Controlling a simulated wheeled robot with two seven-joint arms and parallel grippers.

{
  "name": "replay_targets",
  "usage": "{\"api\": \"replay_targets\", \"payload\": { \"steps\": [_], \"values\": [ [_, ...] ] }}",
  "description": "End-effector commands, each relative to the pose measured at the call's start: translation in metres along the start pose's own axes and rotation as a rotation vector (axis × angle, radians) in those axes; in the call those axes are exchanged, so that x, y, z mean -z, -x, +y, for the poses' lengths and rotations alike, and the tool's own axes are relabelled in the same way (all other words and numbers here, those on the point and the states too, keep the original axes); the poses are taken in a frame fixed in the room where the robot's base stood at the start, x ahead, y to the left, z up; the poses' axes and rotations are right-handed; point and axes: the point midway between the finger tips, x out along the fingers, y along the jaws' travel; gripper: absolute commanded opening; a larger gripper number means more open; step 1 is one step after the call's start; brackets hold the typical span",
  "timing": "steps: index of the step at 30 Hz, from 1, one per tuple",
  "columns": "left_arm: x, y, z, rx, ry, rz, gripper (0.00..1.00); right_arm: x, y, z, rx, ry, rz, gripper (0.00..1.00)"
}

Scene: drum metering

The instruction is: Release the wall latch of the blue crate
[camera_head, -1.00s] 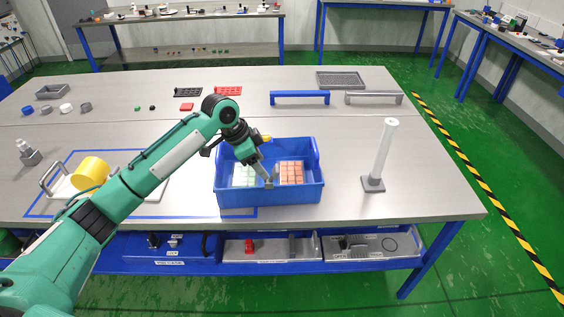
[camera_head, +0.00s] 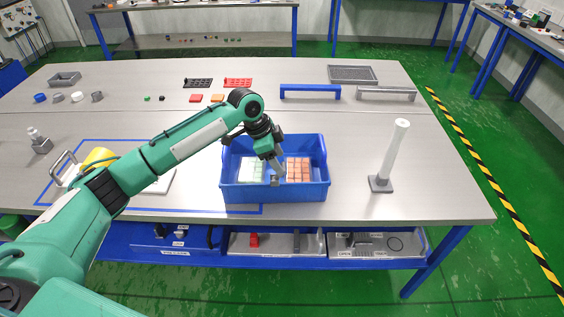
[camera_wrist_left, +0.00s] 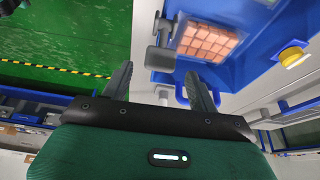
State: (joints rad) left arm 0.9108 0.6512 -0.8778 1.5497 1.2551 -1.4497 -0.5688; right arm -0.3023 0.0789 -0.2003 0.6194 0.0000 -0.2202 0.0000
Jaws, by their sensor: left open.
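The blue crate (camera_head: 275,195) stands on the table in the head view, with pale green blocks (camera_head: 251,170) on its left and orange blocks (camera_head: 298,170) on its right. My left gripper (camera_head: 275,178) hangs over the crate's middle, pointing down, in the head view. In the left wrist view the two fingers are apart and nothing shows between them (camera_wrist_left: 160,90). The orange blocks (camera_wrist_left: 208,42) and part of the blue crate wall (camera_wrist_left: 250,75) show beyond the fingers there. I cannot make out the wall latch for certain. The right gripper is not in view.
A white post on a grey base (camera_head: 380,183) stands right of the crate. A yellow cylinder (camera_head: 97,157) lies on a white tray (camera_head: 165,183) at left, partly behind my arm. Blue (camera_head: 310,89) and grey (camera_head: 386,93) handles lie behind the crate. The table right of the post is clear.

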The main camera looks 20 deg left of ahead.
Motion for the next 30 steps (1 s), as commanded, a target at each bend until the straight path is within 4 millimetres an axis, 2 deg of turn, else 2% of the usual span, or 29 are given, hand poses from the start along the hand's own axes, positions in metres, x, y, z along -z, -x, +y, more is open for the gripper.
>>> {"api": "replay_targets", "payload": {
  "steps": [6,17,18,24,25,30],
  "values": [
    [0.000,-0.027,0.000,0.000,0.001,0.000,0.60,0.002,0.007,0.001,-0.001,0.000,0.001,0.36],
    [0.000,-0.034,0.000,0.000,0.000,0.000,0.60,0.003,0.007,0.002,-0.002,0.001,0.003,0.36],
    [0.000,-0.034,0.000,0.000,0.000,0.000,0.58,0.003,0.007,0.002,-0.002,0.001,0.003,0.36],
    [0.000,-0.034,0.000,0.000,0.000,0.000,0.19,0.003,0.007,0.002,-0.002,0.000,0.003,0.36],
    [0.000,-0.034,0.000,0.000,0.000,0.000,0.15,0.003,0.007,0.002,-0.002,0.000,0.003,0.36],
    [0.003,-0.033,0.000,-0.001,0.000,-0.017,0.15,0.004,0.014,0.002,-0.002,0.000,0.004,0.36]
  ]
}}
